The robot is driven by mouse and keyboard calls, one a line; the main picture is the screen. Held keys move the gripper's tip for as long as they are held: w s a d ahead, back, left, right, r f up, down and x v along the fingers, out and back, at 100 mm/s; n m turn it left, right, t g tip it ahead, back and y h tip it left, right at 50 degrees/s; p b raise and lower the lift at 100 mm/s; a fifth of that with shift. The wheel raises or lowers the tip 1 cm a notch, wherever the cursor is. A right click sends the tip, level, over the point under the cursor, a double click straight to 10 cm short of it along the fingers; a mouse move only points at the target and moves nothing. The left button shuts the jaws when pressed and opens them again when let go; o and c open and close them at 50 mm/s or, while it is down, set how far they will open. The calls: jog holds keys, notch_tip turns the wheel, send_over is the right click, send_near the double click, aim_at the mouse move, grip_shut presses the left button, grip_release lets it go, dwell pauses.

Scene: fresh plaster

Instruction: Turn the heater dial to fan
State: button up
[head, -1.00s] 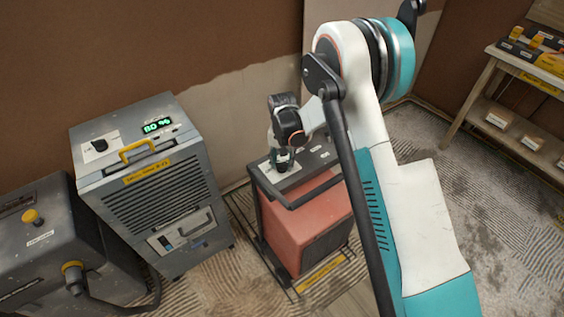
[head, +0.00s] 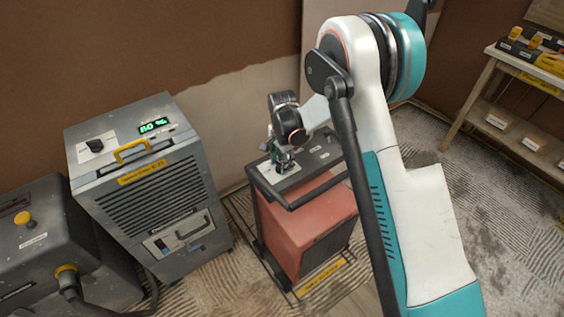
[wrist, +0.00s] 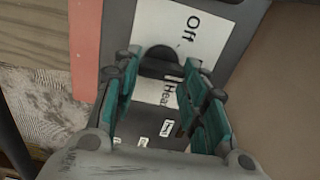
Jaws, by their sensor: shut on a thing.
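The heater is a red box (head: 300,226) with a dark frame and a grey control top. Its dial (wrist: 158,62) is a dark knob, partly hidden between my fingers in the wrist view. A white plate (wrist: 208,32) around the dial reads "Off" above it and, partly covered, "Heat" below it. No "Fan" label can be read. My gripper (wrist: 163,66), with green-padded fingers, is shut on the dial. In the head view my gripper (head: 284,161) points down at the left part of the heater top.
A grey dehumidifier (head: 155,205) with a green display stands left of the heater. A dark grey machine (head: 45,255) with a hose is at far left. A handle bar (head: 318,190) runs along the heater's front edge. A shelf (head: 490,95) with boxes stands at right.

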dwell(0.3)
jog(key=o, duration=1.1)
jog(key=shift+c, duration=0.2)
notch_tip(320, 180, up, 12)
